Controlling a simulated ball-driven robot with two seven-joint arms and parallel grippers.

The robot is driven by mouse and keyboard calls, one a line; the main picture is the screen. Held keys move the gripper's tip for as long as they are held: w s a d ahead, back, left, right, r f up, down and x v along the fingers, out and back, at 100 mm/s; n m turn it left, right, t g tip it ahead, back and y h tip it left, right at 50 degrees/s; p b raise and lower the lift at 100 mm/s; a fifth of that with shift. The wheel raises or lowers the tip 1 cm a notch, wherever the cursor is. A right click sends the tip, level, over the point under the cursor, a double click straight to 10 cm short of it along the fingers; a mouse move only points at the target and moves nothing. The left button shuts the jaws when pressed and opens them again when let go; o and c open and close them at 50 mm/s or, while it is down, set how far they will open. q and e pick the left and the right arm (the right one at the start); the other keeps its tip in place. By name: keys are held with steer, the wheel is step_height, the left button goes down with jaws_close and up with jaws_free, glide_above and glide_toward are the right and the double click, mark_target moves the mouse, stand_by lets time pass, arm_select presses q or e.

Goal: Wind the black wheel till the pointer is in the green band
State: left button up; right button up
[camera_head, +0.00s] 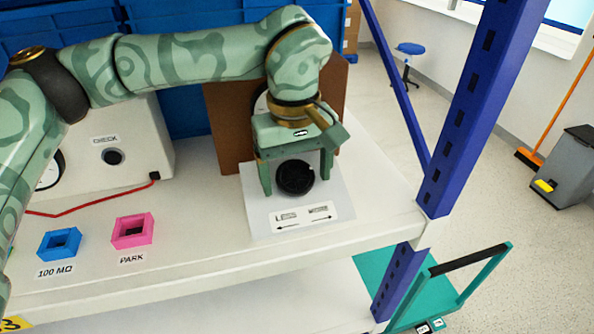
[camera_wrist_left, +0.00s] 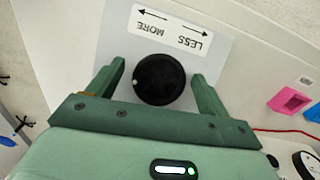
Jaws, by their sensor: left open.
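The black wheel (camera_head: 295,178) sits on a white plate (camera_head: 262,220) with a label (camera_head: 303,216) marked LESS and MORE with arrows. My left gripper (camera_head: 296,182) is open, with one finger on each side of the wheel. In the left wrist view the wheel (camera_wrist_left: 160,79) lies between the fingers, with a visible gap on both sides. A small light mark shows on its rim. A round white dial (camera_head: 261,103) on the brown panel (camera_head: 228,132) is mostly hidden behind my left arm. Its pointer and green band cannot be seen. My right gripper is not in view.
A white box (camera_head: 125,140) marked CHECK stands at the left, with a red cable (camera_head: 100,203) running across the shelf. Blue (camera_head: 59,243) and pink (camera_head: 132,231) square holders lie at the front. A blue post (camera_head: 463,110) rises at the right.

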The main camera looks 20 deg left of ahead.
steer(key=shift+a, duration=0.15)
arm_select(q)
steer(key=c, duration=1)
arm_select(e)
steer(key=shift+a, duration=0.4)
arm_select(q)
steer(key=shift+r+n, duration=0.1)
steer(key=shift+n, duration=0.2)
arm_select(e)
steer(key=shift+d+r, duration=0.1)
